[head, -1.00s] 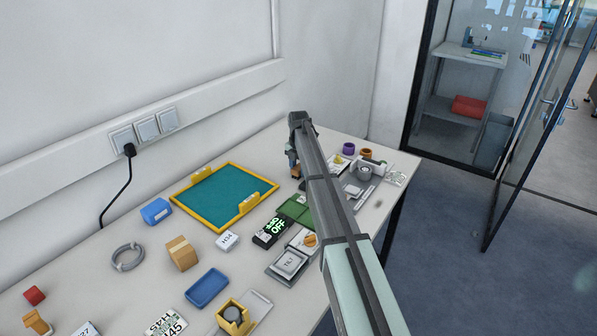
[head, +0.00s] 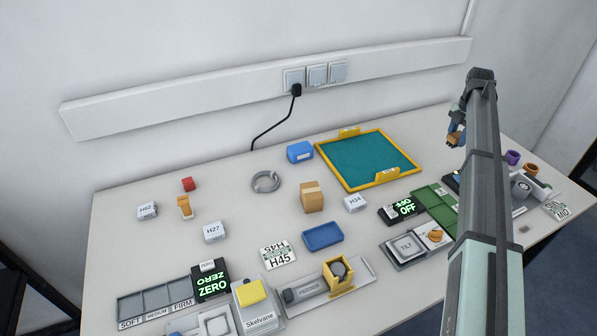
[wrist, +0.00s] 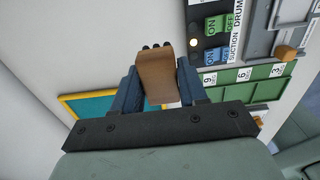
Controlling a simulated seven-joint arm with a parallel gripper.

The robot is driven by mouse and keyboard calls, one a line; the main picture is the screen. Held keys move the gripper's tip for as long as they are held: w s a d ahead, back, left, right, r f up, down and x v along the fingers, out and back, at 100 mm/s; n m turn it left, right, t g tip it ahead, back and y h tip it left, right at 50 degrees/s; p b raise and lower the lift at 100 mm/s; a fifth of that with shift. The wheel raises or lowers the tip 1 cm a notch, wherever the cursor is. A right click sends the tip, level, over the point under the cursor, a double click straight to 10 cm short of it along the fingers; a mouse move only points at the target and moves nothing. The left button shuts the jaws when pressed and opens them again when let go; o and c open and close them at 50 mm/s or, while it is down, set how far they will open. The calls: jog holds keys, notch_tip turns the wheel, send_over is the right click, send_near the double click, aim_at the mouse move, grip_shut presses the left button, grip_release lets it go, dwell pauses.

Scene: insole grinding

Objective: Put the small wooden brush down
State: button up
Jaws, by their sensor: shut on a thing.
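My gripper (wrist: 157,85) is shut on the small wooden brush (wrist: 155,75), a brown piece with dark tips at its far end in the wrist view. In the head view my gripper (head: 455,132) is at the right, beyond the yellow-framed tray, with a bit of the brown brush (head: 454,140) showing under it. The brush is held above the table (head: 240,215); its exact height is hard to tell. My arm hides part of the table's right side.
The yellow-framed tray (head: 346,133) with a teal floor lies left of my gripper. A green sectioned tray (wrist: 240,82) and a suction drum panel (wrist: 208,42) lie right in the wrist view. A cardboard box (head: 312,197) and blue dish (head: 322,237) stand nearer. The wall is behind.

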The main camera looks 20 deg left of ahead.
jog(key=s+a+n, duration=0.2)
jog(key=s+a, duration=0.2)
jog(key=a, duration=1)
jog(key=s+a+n, duration=0.2)
jog(key=s+a, duration=0.2)
jog(key=a, duration=1.1)
jog(key=s+a+n, duration=0.2)
jog(key=s+a, duration=0.1)
jog(key=a, duration=1.1)
jog(key=n, duration=0.3)
send_over(226, 195)
jog(key=shift+s+f, duration=0.1)
jog(key=shift+f, duration=4.8)
jog(key=o, duration=1.1)
jog(key=shift+f, duration=0.15)
jog(key=shift+c, duration=0.2)
